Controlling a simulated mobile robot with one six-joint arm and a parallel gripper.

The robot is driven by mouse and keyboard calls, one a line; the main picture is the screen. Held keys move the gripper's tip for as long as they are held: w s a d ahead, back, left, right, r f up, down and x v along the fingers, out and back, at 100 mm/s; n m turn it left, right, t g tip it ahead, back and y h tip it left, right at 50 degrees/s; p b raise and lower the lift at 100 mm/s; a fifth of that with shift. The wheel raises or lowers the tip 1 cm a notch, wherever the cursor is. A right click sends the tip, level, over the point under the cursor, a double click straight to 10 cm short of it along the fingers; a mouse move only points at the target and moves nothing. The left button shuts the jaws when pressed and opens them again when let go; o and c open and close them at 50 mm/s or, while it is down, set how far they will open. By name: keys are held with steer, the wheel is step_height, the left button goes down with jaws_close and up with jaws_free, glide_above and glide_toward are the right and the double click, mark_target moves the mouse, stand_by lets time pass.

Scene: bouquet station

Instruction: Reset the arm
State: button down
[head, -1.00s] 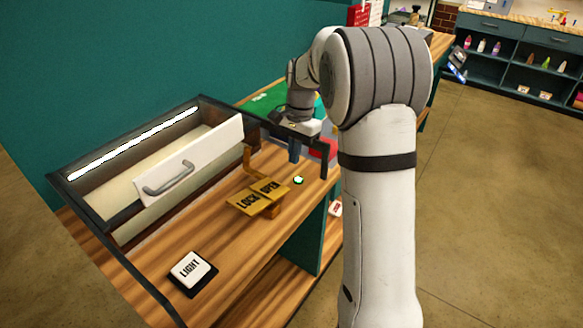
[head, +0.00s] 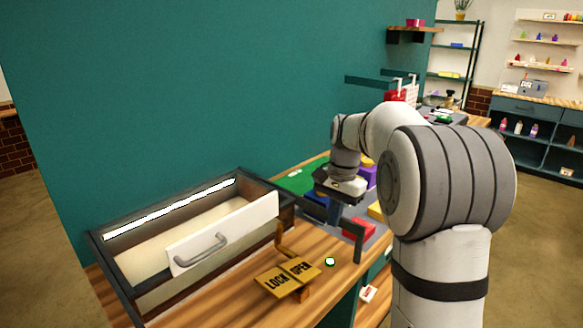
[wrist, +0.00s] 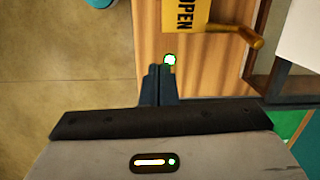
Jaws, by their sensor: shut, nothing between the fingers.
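My gripper (head: 334,222) hangs from my arm over the wooden counter in the head view, pointing down. In the wrist view its two dark fingers (wrist: 160,84) are together with nothing between them. Their tips show close to a small glowing green light (wrist: 170,59) on the counter. That light is also in the head view (head: 330,262), below the gripper in the picture. I cannot tell the exact gap between the fingertips and the counter.
A dark-framed case (head: 120,270) with a white-fronted drawer (head: 240,228) stands at left. A yellow LOCK/OPEN sign (head: 288,277) sits before it, also in the wrist view (wrist: 185,14). A red block (head: 359,228) lies right of the gripper. Teal wall (head: 200,100) stands behind.

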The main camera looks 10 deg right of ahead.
steer(key=s+f+n+t, duration=0.1)
steer(key=s+n, duration=0.2)
steer(key=s, duration=0.5)
steer(key=s+a+f+n+t, duration=0.1)
steer(key=s+n, duration=0.2)
steer(key=s, duration=0.6)
steer(key=s+a+n+t+h, duration=0.1)
steer(key=s+n, duration=0.2)
steer(key=s, duration=0.6)
steer(key=shift+a+f+t, duration=0.25)
steer(key=shift+f+t, duration=0.15)
steer(key=c, duration=2.2)
jaws_free()
steer(key=shift+s, duration=0.1)
